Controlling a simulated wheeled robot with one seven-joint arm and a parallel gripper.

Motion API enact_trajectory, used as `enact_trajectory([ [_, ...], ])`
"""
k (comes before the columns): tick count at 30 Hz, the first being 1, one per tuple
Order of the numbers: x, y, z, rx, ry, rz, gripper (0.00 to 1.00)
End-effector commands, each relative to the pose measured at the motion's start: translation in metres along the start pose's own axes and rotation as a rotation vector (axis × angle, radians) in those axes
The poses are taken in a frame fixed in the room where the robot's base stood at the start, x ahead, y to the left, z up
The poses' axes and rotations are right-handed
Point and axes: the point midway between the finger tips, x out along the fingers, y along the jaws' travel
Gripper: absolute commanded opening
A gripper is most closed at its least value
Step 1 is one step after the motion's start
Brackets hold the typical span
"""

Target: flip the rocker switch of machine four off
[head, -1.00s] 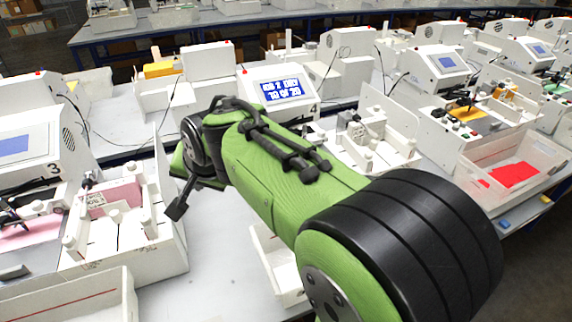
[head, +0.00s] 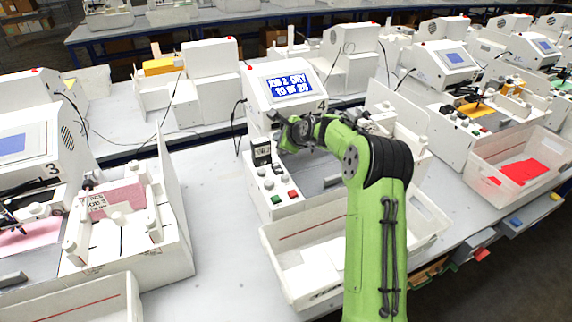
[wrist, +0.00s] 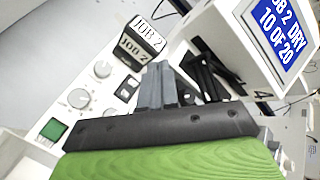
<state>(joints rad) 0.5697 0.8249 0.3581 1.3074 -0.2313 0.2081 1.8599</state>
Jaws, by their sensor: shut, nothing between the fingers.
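Machine four (head: 285,88) stands at the centre of the head view, marked 4, its blue screen lit with "JOB 2 DRY 10 OF 20". Its control panel (wrist: 75,110) has knobs, a green button and a small black part (wrist: 127,88) that looks like the rocker switch. Which way the rocker is tipped is too small to tell. My gripper (wrist: 158,75) is shut and empty, its fingertips over the panel, just right of the black part in the wrist view. Contact cannot be told. In the head view my wrist hides part of the machine's front.
A JOB 2 counter or card (wrist: 148,35) stands close beyond my fingertips. A white tray (head: 285,235) sits before the machine. Machine three (head: 25,140) is at the left; another machine with a bin of red sheets (head: 470,155) is at the right. Bare table (head: 215,215) lies left of the panel.

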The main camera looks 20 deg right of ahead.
Motion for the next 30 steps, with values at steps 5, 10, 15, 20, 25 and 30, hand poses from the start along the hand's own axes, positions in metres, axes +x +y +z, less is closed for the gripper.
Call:
enact_trajectory([
  [5,0.000,0.000,0.001,0.000,-0.001,0.000,0.00],
  [10,0.001,0.001,0.000,-0.001,-0.001,0.001,0.00],
  [15,0.010,0.008,-0.007,-0.002,-0.001,0.001,0.00],
  [20,0.026,0.021,-0.019,-0.003,-0.001,0.003,0.00],
  [25,0.044,0.034,-0.032,-0.003,0.000,0.002,0.00],
  [30,0.059,0.043,-0.042,-0.003,-0.001,0.001,0.00],
])
